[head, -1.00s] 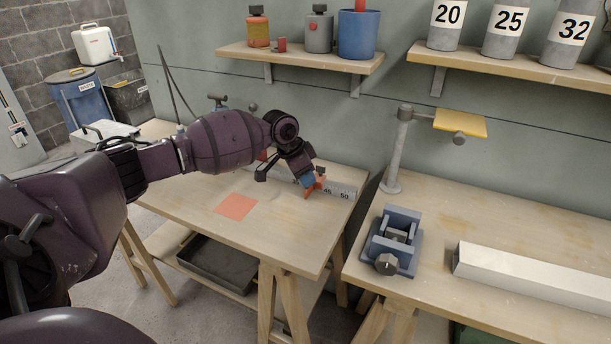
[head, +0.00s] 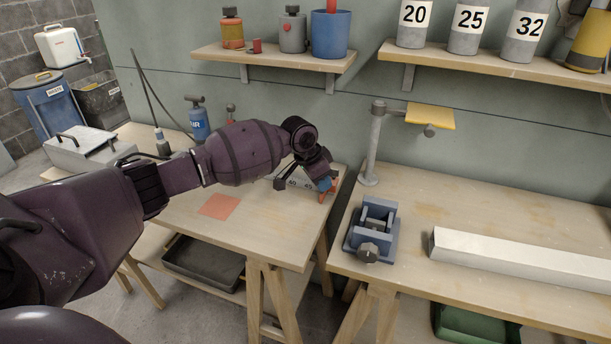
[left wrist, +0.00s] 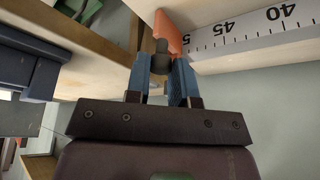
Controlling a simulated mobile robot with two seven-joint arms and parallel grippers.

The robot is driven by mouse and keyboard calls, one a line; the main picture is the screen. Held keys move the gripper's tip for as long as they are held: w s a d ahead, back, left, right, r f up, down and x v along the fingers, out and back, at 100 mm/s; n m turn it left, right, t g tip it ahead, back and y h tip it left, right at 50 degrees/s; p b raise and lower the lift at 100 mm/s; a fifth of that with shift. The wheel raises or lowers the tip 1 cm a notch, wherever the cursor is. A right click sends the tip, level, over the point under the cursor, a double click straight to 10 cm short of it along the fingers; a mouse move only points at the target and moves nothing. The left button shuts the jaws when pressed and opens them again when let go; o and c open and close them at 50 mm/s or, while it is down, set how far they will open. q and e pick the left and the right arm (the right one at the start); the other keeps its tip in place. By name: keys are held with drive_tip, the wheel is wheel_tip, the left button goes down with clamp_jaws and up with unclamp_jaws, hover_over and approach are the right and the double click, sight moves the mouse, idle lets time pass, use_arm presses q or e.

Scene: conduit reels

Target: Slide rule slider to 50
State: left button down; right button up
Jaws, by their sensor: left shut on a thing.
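The orange slider (head: 328,194) sits on the white rule (head: 294,184) near its right end, on the bench at centre. In the left wrist view, the slider (left wrist: 170,32) straddles the rule (left wrist: 245,42) past the 45 mark, next to a partly hidden figure. My left gripper (head: 326,182) is shut on the slider's dark knob (left wrist: 160,50), with its blue fingertips (left wrist: 160,70) on either side. The 50 label is not clearly readable, and the slider's exact reading cannot be told. My right gripper is not in view.
An orange-red square (head: 219,206) lies on the bench in front of the rule. A grey post (head: 373,150) with a yellow plate and a blue vise (head: 372,232) stand to the right. A gap separates the two benches.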

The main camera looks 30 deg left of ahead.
use_arm(q)
drive_tip(key=shift+d+f, duration=0.1)
drive_tip(key=c, duration=1)
unclamp_jaws()
drive_tip(key=shift+r, duration=0.35)
drive_tip(key=p+v, duration=0.3)
drive_tip(key=v, duration=0.7)
drive_tip(key=shift+r, duration=0.1)
